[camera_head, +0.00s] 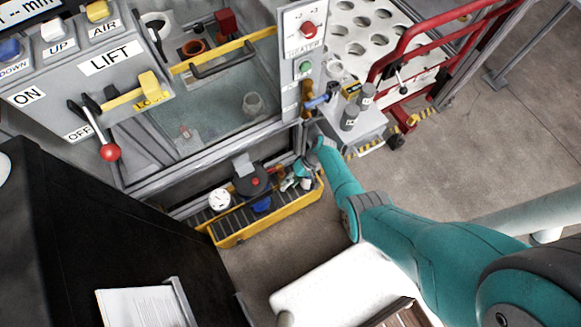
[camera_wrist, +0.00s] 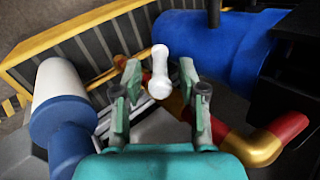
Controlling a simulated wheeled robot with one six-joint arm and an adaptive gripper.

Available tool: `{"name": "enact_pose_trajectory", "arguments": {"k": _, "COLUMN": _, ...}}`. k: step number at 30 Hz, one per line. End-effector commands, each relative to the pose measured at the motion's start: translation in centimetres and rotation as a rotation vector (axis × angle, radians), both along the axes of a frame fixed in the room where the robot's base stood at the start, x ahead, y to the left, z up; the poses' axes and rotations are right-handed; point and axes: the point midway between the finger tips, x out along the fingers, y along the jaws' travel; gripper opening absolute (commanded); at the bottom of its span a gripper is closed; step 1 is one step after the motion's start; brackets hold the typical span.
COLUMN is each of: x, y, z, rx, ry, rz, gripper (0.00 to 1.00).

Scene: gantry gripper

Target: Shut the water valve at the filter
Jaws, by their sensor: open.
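In the wrist view a white, round-ended lever (camera_wrist: 160,62), which looks like the valve handle, stands up in front of a red and brass-coloured pipe (camera_wrist: 262,147). My gripper (camera_wrist: 159,82) is open, with one finger on each side of the lever; I cannot tell whether either touches it. A blue cylinder (camera_wrist: 205,38) lies behind, and a white and blue cylinder (camera_wrist: 62,95) is at the left; I cannot tell which is the filter. In the head view my gripper (camera_head: 298,180) is low over a yellow-edged trough (camera_head: 275,222), and the lever is hard to make out.
A white dial (camera_head: 219,200) and a dark round unit with a red centre (camera_head: 253,181) stand by the trough. The grey machine with a glass tank (camera_head: 225,110) rises behind. A black cabinet (camera_head: 85,240) is at the left. A red cart frame (camera_head: 425,35) stands at the right.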

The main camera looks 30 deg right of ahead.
Motion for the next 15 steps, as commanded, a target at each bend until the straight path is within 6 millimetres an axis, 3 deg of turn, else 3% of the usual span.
{"name": "enact_pose_trajectory", "arguments": {"k": 8, "x": 0.0, "y": 0.0, "z": 1.3, "rx": 0.000, "ry": -0.003, "rz": 0.000, "gripper": 0.41}}
{"name": "enact_pose_trajectory", "arguments": {"k": 15, "x": 0.0, "y": 0.0, "z": 4.1, "rx": 0.000, "ry": -0.003, "rz": 0.000, "gripper": 0.41}}
